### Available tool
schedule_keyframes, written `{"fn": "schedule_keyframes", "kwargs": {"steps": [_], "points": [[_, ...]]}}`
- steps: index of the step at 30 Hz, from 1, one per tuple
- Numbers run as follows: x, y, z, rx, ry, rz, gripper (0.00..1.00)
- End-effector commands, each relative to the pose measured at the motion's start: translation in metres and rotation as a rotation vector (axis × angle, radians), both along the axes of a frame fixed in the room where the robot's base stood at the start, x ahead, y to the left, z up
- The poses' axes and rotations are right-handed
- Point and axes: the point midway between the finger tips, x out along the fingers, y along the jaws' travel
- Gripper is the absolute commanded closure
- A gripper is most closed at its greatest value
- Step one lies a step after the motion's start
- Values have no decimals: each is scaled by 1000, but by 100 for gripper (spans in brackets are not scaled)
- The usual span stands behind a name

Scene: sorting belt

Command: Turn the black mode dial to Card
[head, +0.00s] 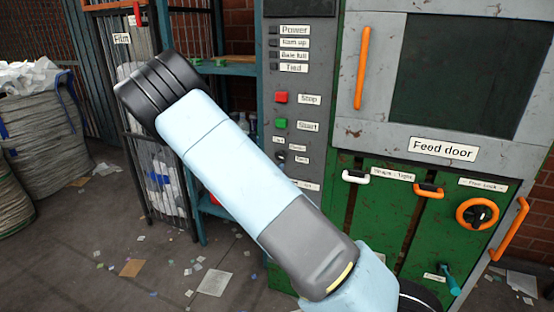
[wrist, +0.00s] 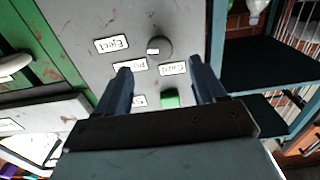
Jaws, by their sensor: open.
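The black mode dial (wrist: 161,46) is a small round dark knob with a white mark, on the grey control panel (wrist: 85,18). In the wrist view, the labels appear upside down. The Card label (wrist: 173,68) is just below the dial, with another label (wrist: 130,66) to its left. The white mark is on the dial's lower left; I cannot tell its exact setting. My gripper (wrist: 160,72) is open and empty, its fingers below and either side of the dial, apart from it.
A green Start button (wrist: 170,97) shows between my fingers; the red Stop button (head: 281,98) is above it in the head view. The Eject label (wrist: 112,44) is left of the dial. A blue-framed shelf (head: 225,67) stands beside the panel. The Feed door (head: 445,149) is right.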

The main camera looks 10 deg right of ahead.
Motion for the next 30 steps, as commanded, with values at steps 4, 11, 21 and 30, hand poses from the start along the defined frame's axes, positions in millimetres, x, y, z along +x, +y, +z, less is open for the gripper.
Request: {"fn": "schedule_keyframes", "kwargs": {"steps": [4, 11, 21, 30], "points": [[22, -17, 0, -1, 1, -1, 30], [50, -38, 0, -1, 1, -1, 30], [67, -49, 0, 0, 1, 0, 30], [67, -49, 0, 1, 1, 0, 37]]}}
